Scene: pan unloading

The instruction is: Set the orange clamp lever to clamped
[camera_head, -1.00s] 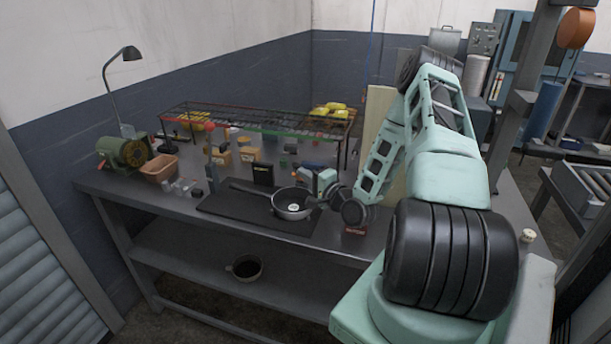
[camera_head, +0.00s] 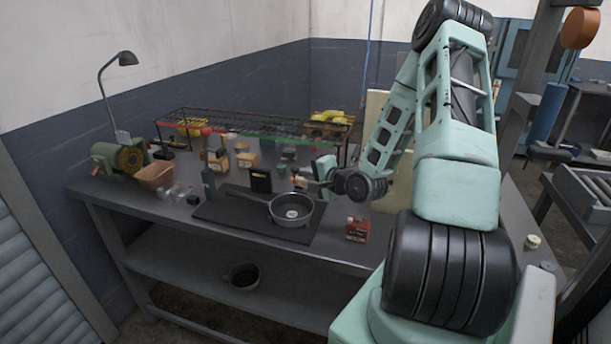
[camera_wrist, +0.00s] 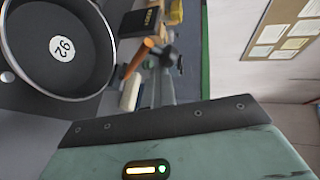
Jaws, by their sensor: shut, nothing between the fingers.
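An orange lever-like bar (camera_wrist: 138,57) shows in the wrist view, close to the fingers and slanting; I take it for the clamp lever. Whether it stands clamped I cannot tell. My gripper (camera_head: 303,181) is above the bench, just behind and right of the pan in the head view. In the wrist view its grey fingers (camera_wrist: 163,78) are shut and empty, beside the orange bar. I cannot tell whether they touch it. In the head view the lever is too small and partly hidden by my gripper to make out clearly.
A dark pan (camera_head: 291,208) labelled 92 sits on a black mat (camera_head: 228,214). A small black box (camera_head: 260,180) stands behind it. A red box (camera_head: 357,230) is near the front edge. A wire rack (camera_head: 250,125) runs along the back. A bowl (camera_head: 242,276) is on the lower shelf.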

